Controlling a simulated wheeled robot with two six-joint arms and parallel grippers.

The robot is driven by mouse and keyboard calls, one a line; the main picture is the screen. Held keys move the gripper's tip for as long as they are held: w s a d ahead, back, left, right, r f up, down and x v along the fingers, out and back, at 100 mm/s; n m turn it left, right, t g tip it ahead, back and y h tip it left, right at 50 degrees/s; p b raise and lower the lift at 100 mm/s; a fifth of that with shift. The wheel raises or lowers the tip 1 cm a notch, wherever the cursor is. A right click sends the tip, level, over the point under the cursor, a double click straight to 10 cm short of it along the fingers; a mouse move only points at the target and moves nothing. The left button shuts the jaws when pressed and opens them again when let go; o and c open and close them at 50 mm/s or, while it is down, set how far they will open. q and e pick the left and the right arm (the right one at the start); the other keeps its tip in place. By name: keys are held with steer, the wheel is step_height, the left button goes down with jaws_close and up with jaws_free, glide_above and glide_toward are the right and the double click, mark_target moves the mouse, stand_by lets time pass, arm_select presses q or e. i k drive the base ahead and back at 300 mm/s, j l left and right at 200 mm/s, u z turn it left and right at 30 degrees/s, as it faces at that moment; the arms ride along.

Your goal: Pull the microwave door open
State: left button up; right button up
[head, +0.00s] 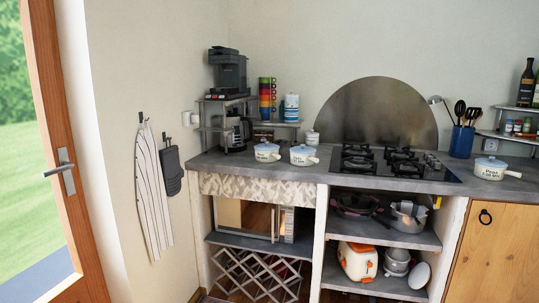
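The microwave (287,224) sits in the open shelf bay under the left part of the counter, below a patterned strip of cloth. Its door (235,218) looks glossy and brownish with a pale frame and appears closed. A narrow panel with a dark strip stands at its right side. Neither of my grippers is in view.
The grey counter (400,183) carries a gas hob (385,162) and several pale pots. A wire rack (258,275) stands below the microwave. Shelves to the right hold pans and an orange-white toaster (357,261). An open-looking wooden-framed glass door (62,150) is at far left.

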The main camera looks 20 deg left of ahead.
mark_target(241, 217)
steer(key=j, duration=2.1)
steer(key=i+l, duration=0.2)
steer(key=i, duration=0.35)
steer(key=i+l, duration=0.2)
steer(key=i, duration=0.3)
